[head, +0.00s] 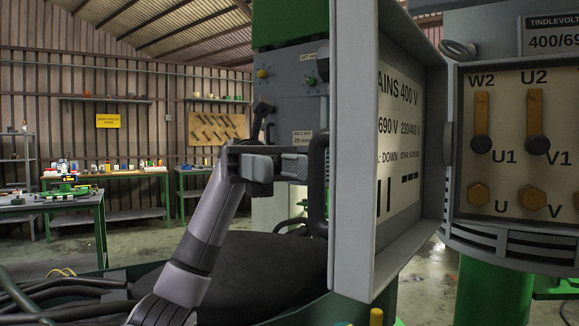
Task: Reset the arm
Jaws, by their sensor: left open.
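My left arm rises from the bottom left, and its open left gripper (296,164) points right. Its fingertips are right beside a black upright handle (318,190) on the outer side of the grey cover (356,130). I cannot tell whether the handle lies between the fingers or whether they touch it. The cover stands swung out, its inner face showing a label with mains voltages. My right gripper is not in view.
Right of the cover is an open terminal box (520,150) with brass links and bolts. Behind the gripper stands a grey control panel (292,95) with knobs. Black cables (60,290) lie at lower left. Green workbenches (110,178) stand farther back, with open floor nearby.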

